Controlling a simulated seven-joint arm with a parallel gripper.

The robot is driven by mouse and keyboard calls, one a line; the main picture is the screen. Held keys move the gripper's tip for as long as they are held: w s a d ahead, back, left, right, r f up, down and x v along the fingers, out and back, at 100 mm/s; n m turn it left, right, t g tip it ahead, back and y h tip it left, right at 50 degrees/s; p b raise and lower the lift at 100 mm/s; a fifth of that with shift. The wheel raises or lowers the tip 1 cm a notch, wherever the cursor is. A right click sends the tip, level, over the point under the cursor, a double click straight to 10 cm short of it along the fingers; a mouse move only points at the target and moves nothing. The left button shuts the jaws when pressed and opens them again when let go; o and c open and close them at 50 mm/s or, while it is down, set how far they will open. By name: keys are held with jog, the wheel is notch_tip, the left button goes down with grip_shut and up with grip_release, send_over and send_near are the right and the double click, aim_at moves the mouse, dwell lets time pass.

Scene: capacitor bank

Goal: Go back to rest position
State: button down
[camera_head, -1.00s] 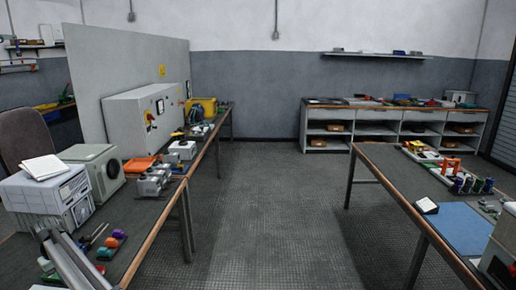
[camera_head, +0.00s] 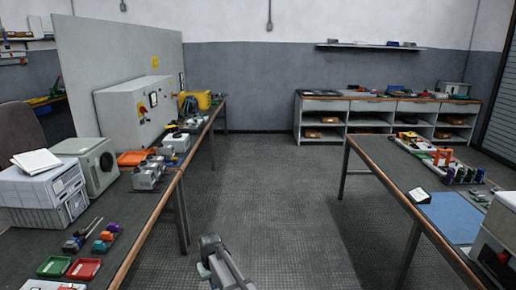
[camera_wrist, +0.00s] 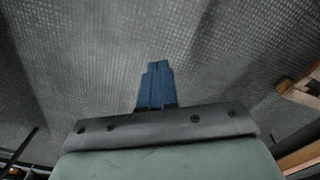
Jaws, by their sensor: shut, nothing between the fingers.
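My gripper (camera_wrist: 155,70) shows in the wrist view as two blue fingers pressed together, with nothing between them. Bare grey textured floor lies beyond the fingertips. In the head view, a grey part of my arm rises from the bottom edge, in the aisle between the two benches. The fingers cannot be made out there. The capacitor bank (camera_head: 450,168), with several upright coloured cylinders, stands on the right bench, well apart from my arm.
The left bench (camera_head: 140,213) carries grey machines, small parts, a green tray (camera_head: 54,266) and a red tray (camera_head: 84,269). The right bench (camera_head: 376,168) holds a blue mat (camera_head: 452,217). Shelves (camera_head: 370,118) stand along the back wall. The aisle floor (camera_head: 270,170) is clear.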

jog(key=s+d+f+m, duration=0.2)
jog(key=s+d, duration=0.3)
jog(key=d, duration=0.6)
jog(key=s+d+f+m, duration=0.2)
jog(key=s+d, duration=0.4)
jog(key=d, duration=0.5)
jog(key=s+d+f+m, duration=0.2)
jog(key=s+d, duration=0.3)
jog(key=d, duration=0.7)
jog(key=s+f+g, duration=0.3)
jog(key=s+f, duration=0.7)
jog(key=s, duration=0.5)
jog(key=s+f+g, duration=0.3)
jog(key=s+f, duration=0.7)
jog(key=s, duration=0.5)
jog(key=shift+f+g, duration=0.2)
jog(key=shift+g, duration=0.2)
